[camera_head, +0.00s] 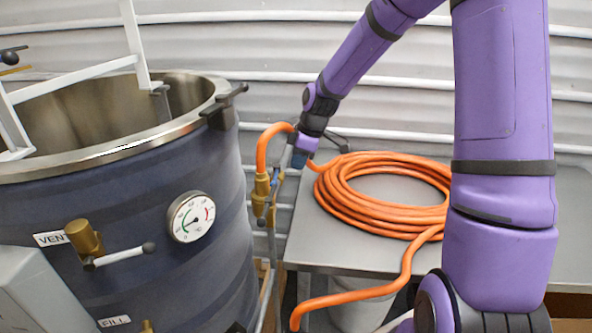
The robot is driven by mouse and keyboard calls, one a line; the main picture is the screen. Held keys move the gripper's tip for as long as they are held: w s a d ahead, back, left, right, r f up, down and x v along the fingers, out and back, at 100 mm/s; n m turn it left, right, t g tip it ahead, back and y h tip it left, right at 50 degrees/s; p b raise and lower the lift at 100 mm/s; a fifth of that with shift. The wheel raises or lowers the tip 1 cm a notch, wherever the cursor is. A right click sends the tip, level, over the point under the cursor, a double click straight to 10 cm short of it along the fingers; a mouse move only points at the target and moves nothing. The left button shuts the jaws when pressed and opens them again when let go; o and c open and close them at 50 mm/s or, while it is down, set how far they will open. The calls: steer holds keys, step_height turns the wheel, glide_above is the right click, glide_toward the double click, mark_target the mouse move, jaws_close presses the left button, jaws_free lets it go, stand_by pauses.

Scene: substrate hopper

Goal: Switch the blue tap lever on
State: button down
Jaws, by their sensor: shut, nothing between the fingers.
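A brass tap (262,190) stands on an upright pipe between the big vat and the metal table, with an orange hose looping over its top. The lever's exact angle is also unclear.
A large dark blue vat (165,245) with a dial gauge (191,217) and another brass valve (86,240) fills the left. A coil of orange hose (375,190) lies on the metal table (320,240) at the right. A corrugated wall stands close behind.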

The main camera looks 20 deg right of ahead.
steer(key=v, duration=0.6)
steer(key=shift+r, duration=0.25)
steer(key=shift+s, duration=0.1)
